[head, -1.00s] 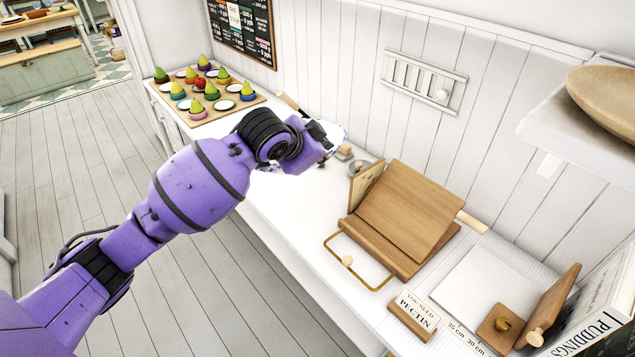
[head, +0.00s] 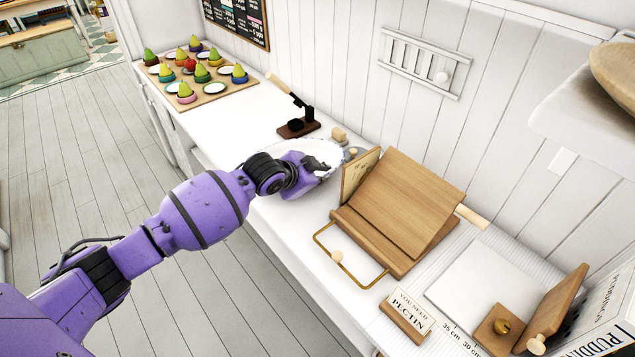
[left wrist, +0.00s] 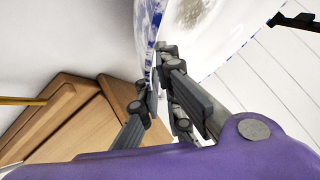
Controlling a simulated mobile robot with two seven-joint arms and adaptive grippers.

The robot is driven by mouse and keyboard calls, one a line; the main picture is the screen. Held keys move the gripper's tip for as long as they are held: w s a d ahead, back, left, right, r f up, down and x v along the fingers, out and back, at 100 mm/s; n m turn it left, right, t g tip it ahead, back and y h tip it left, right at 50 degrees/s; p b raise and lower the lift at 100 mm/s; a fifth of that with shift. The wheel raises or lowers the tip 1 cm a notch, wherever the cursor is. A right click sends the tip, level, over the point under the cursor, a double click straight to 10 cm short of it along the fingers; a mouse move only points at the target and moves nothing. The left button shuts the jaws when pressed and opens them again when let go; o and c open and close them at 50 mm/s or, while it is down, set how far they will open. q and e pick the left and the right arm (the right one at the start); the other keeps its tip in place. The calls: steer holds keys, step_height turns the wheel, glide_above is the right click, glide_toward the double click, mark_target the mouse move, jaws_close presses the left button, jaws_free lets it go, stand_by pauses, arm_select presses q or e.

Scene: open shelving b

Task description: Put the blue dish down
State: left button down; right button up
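The blue dish is a pale plate with a blue-patterned rim (head: 322,152). In the head view it is at the left gripper's far end, over the white counter, partly hidden by the gripper. In the left wrist view the dish (left wrist: 208,22) fills the upper middle, its blue rim running down between the fingers. My left gripper (left wrist: 157,85) is shut on that rim; it also shows in the head view (head: 308,168). I cannot tell whether the dish touches the counter (head: 228,138). My right gripper is not in view.
A wooden book stand (head: 400,212) is close to the right of the dish. A dark tool on a brown base (head: 297,127) and a small wooden block (head: 339,134) stand behind it. A board of colourful pears (head: 205,90) is at the far left. Bare counter lies between.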

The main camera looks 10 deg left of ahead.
arm_select(q)
step_height(320, 180, down, 2)
steer(key=shift+f, duration=0.15)
steer(key=c, duration=2)
jaws_free()
